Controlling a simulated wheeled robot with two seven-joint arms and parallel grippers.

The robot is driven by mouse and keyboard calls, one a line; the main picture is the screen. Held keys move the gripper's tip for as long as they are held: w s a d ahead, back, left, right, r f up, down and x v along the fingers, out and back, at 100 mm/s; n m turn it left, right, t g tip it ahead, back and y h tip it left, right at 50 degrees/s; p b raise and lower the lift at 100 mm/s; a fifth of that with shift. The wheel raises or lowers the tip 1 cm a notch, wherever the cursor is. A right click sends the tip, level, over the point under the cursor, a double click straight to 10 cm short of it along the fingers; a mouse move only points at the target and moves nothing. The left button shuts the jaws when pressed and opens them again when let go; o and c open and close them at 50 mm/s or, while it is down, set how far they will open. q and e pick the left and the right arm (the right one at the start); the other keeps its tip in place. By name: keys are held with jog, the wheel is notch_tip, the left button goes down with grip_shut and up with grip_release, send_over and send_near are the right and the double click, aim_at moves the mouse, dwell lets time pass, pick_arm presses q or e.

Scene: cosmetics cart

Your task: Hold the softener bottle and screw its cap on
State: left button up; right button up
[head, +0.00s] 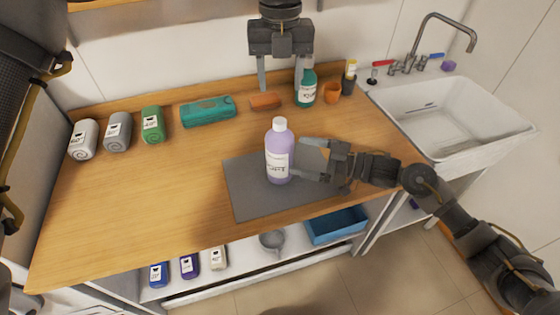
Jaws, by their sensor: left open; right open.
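The softener bottle (279,163) is light purple with a pale label and stands upright on a grey mat (240,192). Its white cap (279,125) sits on top of the neck; I cannot tell how tightly. My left gripper (280,86) points down with its fingers apart and empty, above and apart from the cap in the picture. My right gripper (300,160) reaches in from the right at the bottle's body. Its fingers are open; the near one overlaps the bottle's lower right side, and I cannot tell whether it touches.
Several small bottles, including a green one (152,125), a teal pack (208,111), an orange bar (265,101), a green bottle (306,90) and an orange cup (332,91) line the back of the wooden counter (130,210). A white sink (450,110) is at right. The counter's left front is clear.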

jog(key=shift+b+v, duration=0.3)
jog(key=shift+v, duration=1.45)
jog(key=shift+s, duration=0.1)
